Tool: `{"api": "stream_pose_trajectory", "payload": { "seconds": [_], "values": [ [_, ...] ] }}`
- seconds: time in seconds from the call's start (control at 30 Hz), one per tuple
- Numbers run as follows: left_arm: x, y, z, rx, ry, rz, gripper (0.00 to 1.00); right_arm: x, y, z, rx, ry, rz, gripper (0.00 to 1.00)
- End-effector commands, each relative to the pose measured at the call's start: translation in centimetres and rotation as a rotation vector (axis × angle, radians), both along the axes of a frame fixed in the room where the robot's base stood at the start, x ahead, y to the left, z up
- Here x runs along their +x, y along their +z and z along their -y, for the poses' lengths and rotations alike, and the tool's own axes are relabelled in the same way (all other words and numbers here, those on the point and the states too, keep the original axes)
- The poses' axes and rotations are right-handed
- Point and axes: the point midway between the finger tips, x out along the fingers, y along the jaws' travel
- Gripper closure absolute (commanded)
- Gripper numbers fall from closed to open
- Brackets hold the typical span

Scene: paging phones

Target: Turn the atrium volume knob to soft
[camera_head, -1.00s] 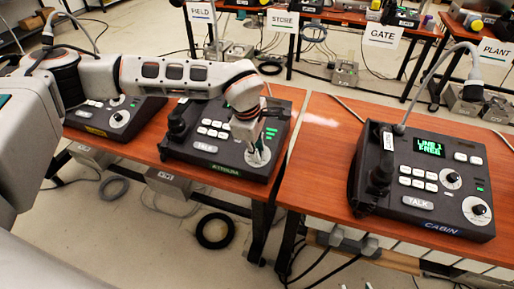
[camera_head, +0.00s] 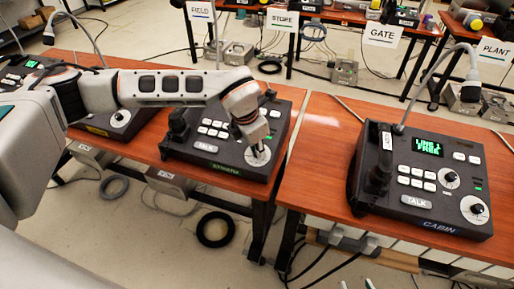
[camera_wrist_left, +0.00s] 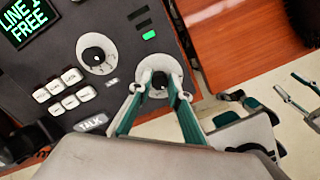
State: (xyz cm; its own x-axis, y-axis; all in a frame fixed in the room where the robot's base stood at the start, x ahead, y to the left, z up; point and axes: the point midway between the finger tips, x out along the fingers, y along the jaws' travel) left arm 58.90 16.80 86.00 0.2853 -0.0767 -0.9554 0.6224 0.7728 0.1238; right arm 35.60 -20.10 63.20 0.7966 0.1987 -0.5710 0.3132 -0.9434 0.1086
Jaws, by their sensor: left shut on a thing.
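The middle paging console (camera_head: 207,157) is a black desk unit with white buttons, a TALK key and a small green label too blurred to read for certain. Its lower dial (camera_head: 259,157) sits at the near right corner. My left gripper (camera_head: 257,150) reaches down over this dial. In the left wrist view, its teal fingers (camera_wrist_left: 162,94) are shut on the dark volume knob (camera_wrist_left: 160,79) at the centre of the light dial. A second dial (camera_wrist_left: 97,54) above is untouched. My right gripper (camera_head: 356,284) shows only as spread fingertips at the bottom edge, apart from everything.
The CABIN console (camera_head: 420,180) stands on the right table, with its own handset and gooseneck microphone. Another console (camera_head: 112,118) sits at the left, partly behind my left arm. A gap separates the tables. Back tables carry signs such as STORE (camera_head: 281,20) and GATE (camera_head: 382,36).

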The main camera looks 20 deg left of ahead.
Motion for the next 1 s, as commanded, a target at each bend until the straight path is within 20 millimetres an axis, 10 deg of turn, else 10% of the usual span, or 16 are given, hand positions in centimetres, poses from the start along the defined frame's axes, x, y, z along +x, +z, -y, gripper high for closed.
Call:
{"api": "stream_pose_trajectory", "payload": {
  "seconds": [0.97, 1.0],
  "values": [
    [0.02, 0.06, -0.04, -0.056, 0.21, -0.001, 1.0, -0.12, -0.25, 0.06, -0.001, 0.0, -0.004, 0.6],
    [0.02, 0.06, -0.04, -0.056, 0.21, -0.001, 0.74, -0.11, -0.21, 0.05, -0.001, 0.0, -0.004, 0.6]
  ]
}}
